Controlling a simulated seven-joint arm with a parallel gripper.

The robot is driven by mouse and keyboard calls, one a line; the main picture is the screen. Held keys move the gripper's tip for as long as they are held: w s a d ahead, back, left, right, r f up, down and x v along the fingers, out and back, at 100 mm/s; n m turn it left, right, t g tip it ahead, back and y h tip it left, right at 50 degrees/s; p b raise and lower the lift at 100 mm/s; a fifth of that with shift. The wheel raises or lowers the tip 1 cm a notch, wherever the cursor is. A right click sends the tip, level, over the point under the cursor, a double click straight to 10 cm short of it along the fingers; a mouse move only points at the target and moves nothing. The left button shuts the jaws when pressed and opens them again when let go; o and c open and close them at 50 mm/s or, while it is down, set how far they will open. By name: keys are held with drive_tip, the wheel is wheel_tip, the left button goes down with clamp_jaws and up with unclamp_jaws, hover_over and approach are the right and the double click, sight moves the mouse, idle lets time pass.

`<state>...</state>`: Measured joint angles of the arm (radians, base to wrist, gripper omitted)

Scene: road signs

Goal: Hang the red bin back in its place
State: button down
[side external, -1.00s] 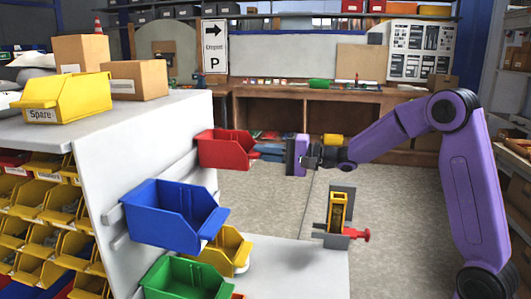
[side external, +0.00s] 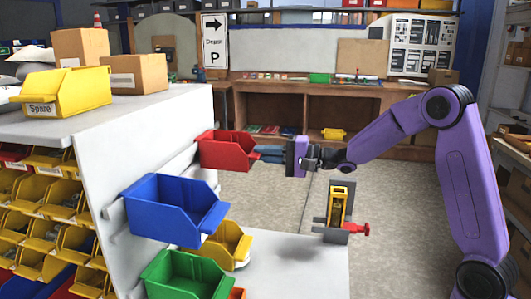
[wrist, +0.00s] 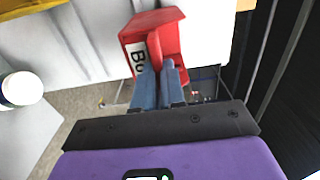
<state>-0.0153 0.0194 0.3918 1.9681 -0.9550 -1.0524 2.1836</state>
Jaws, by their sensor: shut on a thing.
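The red bin (side external: 222,151) is at the upper part of the white panel (side external: 105,175), near the right end of its upper rail (side external: 181,163). My gripper (side external: 262,152) comes from the right with its blue fingers shut on the bin's near wall. In the wrist view the gripper (wrist: 159,72) holds the red bin (wrist: 142,28), whose white label shows partly as "Bo". The bin looks about level and close to the panel. I cannot tell whether its back touches the rail, since the contact is hidden.
A blue bin (side external: 170,210) hangs lower left, with a yellow bin (side external: 226,244) and a green bin (side external: 182,275) below. A yellow "Spare" bin (side external: 75,92) and boxes stand on top. A grey stand with a red knob (side external: 340,222) is right of the panel.

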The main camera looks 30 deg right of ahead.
drive_tip(key=c, duration=1.1)
unclamp_jaws()
drive_tip(key=shift+c, duration=0.2)
